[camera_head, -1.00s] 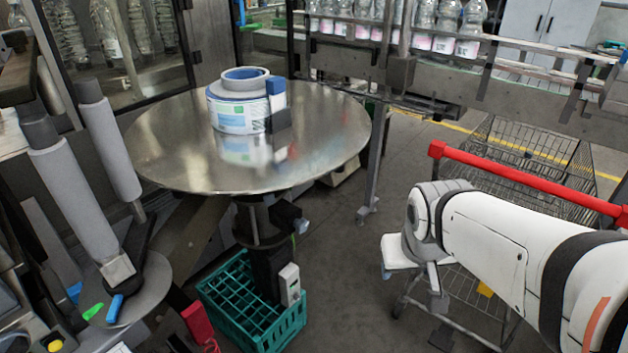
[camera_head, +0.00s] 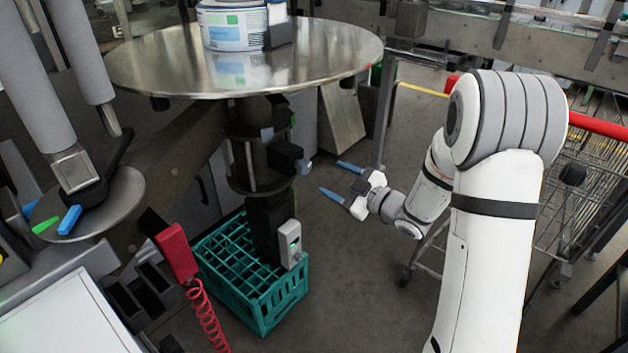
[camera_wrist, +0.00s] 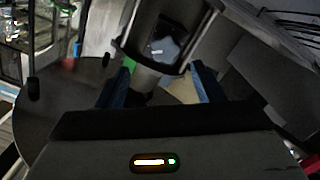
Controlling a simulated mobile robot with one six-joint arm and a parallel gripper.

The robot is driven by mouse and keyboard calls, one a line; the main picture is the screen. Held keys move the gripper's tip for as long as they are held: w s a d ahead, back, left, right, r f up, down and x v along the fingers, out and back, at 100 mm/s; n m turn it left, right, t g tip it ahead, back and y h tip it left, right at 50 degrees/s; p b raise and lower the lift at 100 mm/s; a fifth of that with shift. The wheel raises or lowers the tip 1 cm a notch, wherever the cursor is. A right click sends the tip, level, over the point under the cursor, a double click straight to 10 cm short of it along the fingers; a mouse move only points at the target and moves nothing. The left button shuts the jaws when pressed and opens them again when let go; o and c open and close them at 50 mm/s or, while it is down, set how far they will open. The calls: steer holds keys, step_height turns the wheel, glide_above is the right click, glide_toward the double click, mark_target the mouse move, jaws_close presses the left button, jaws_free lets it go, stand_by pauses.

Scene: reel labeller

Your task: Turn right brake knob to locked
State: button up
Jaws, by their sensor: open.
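The brake knob (camera_head: 304,166) is a small grey-blue tip on a dark block on the column under the round steel table (camera_head: 345,62). Its turn position is too small to read. My gripper (camera_head: 341,180) has two blue fingers, spread apart and pointing left. It is to the right of the knob and slightly lower in the picture, with a gap between. In the wrist view my gripper (camera_wrist: 161,88) shows its fingers at either side, nothing between them. Ahead is a dark rounded housing with a pale grey-blue patch (camera_wrist: 163,48), probably the knob.
A teal crate (camera_head: 254,306) stands under the column, with a small grey box (camera_head: 291,243) above it. A red handset (camera_head: 176,253) with a coiled cord hangs at left. A wire trolley (camera_head: 560,215) stands behind my arm. Floor between column and trolley is open.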

mark_target(307, 169)
steer(key=shift+y, duration=0.4)
steer(key=x, duration=0.7)
steer(key=shift+a+f, duration=0.25)
steer(key=shift+a, duration=0.25)
steer(key=shift+c, duration=0.2)
steer(key=shift+s, duration=0.1)
steer(key=c, duration=0.9)
steer(key=shift+d, duration=0.1)
